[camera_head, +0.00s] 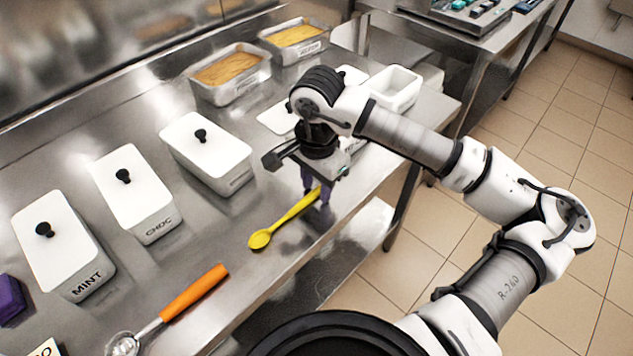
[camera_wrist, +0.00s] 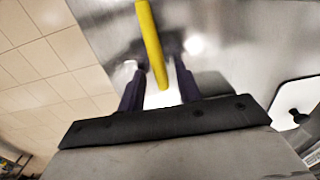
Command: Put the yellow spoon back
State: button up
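The yellow spoon (camera_head: 290,217) lies on the steel table near its front edge, its bowl toward the left and its handle under my gripper. My gripper (camera_head: 316,190) points down over the handle end. In the wrist view the yellow handle (camera_wrist: 150,40) runs between the two dark fingers (camera_wrist: 158,72), with a gap visible on each side. The fingers look open and astride the handle, not closed on it. Whether the fingertips touch the table is hard to tell.
An orange-handled scoop (camera_head: 194,291) lies front left. White lidded tubs, including MINT (camera_head: 88,284) and CHOC (camera_head: 160,228), stand in a row behind. An open white container (camera_head: 394,88) is beyond my wrist.

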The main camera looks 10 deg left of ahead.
notch_tip(320, 180, up, 12)
jog(key=b, duration=0.2)
jog(key=shift+r, duration=0.15)
